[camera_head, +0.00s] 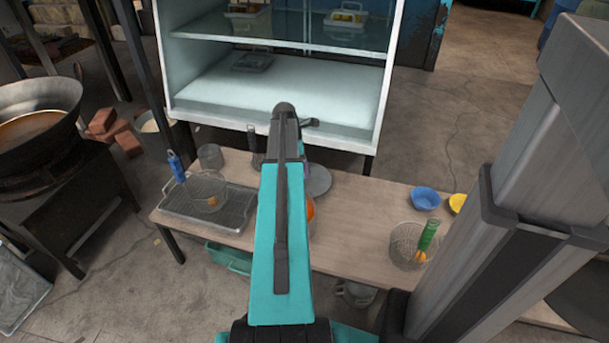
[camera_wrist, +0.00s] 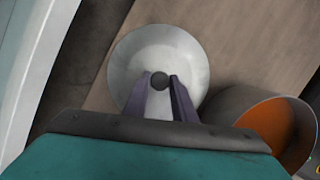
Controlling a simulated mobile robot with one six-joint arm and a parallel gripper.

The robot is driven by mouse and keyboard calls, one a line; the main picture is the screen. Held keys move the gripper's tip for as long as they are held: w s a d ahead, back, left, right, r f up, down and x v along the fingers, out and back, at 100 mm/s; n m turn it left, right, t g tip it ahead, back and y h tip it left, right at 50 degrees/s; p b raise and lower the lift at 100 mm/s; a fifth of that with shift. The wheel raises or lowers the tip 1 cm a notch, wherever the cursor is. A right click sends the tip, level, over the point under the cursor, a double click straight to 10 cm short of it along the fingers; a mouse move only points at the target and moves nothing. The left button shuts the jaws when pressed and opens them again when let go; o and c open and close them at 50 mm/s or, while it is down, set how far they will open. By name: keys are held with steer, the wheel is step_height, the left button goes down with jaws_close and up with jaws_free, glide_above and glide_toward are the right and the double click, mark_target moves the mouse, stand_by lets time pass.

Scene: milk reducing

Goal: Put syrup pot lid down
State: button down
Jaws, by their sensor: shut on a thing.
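The syrup pot lid (camera_wrist: 190,56) is a round grey metal disc with a dark knob (camera_wrist: 160,81) at its middle. My gripper (camera_wrist: 160,88) is shut on the knob, with one purple finger on each side of it. In the head view the lid (camera_head: 318,180) shows partly to the right of my arm, over the back part of the table. I cannot tell whether its underside touches the table. The syrup pot (camera_wrist: 240,101), open with orange inside, stands right beside the lid in the wrist view. In the head view only an orange sliver of the pot (camera_head: 310,209) shows beside my arm.
The wooden table (camera_head: 365,225) holds a wire tray (camera_head: 233,219) at left, a wire basket (camera_head: 405,240) with a green-handled tool, and blue (camera_head: 425,198) and yellow bowls at right. A glass-shelved cabinet (camera_head: 335,138) stands behind. The table is clear between the lid and the blue bowl.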

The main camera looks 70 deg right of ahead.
steer(key=shift+f, duration=1.15)
steer(key=shift+f, duration=0.1)
steer(key=c, duration=1.5)
jaws_free()
steer(key=shift+o, duration=0.2)
steer(key=p+v, duration=0.4)
steer(key=v, duration=0.8)
